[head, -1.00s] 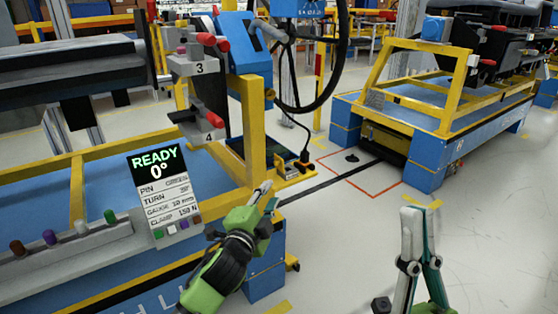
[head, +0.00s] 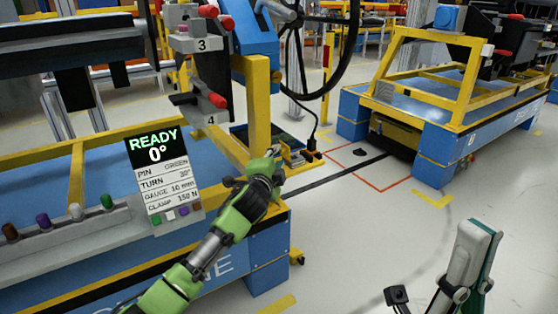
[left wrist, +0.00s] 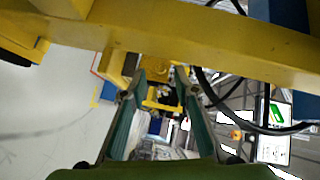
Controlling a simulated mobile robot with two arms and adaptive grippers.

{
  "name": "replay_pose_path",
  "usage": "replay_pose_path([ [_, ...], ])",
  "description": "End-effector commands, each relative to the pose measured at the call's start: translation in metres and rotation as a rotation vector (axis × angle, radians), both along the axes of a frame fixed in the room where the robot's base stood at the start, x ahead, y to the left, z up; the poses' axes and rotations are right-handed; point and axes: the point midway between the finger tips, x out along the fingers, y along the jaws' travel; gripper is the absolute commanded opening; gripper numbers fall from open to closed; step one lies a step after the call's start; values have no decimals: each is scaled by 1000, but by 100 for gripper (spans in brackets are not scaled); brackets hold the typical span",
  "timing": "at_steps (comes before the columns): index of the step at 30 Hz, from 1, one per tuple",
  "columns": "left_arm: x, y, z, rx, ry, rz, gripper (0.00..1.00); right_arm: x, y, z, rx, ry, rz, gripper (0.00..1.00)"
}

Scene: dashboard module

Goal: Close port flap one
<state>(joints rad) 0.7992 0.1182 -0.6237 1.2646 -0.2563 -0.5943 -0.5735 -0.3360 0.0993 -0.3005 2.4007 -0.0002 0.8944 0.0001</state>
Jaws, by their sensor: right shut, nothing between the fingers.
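I cannot make out port flap one for certain in either view. My left gripper (head: 276,156) reaches over the blue and yellow bench corner, close to a small yellow ledge (head: 296,158) with a black plug and cable (head: 311,145). In the left wrist view its two fingers (left wrist: 160,80) stand apart with nothing seen held between them. A yellow fixture part (left wrist: 160,95) shows beyond the tips. My right gripper (head: 484,235) is shut and empty over the floor at the lower right, away from the bench.
A yellow post (head: 258,115) stands just left of my left gripper; a yellow beam (left wrist: 190,32) crosses its wrist view. A steering wheel (head: 325,50) hangs above. A display (head: 160,170) reads READY 0°.

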Motion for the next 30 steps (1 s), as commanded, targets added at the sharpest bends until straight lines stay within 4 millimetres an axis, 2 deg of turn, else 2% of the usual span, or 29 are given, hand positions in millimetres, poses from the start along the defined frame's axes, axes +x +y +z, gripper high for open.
replay_pose_path([
  [1,7,-2,-3,0,-1,-1,28,0,0,-5,0,-2,0,0],
  [9,27,-5,-4,0,-1,-1,28,3,1,4,-4,-40,-3,0],
  [20,30,-5,-3,-1,0,-1,28,3,2,6,-5,-44,-3,0],
  [23,30,-5,-3,-1,0,-1,5,3,2,6,-5,-44,-3,0],
  [24,30,-5,-4,-1,0,-1,0,3,2,6,-5,-44,-3,0],
  [30,29,-5,-4,0,0,-1,0,3,2,6,-5,-45,-3,0],
])
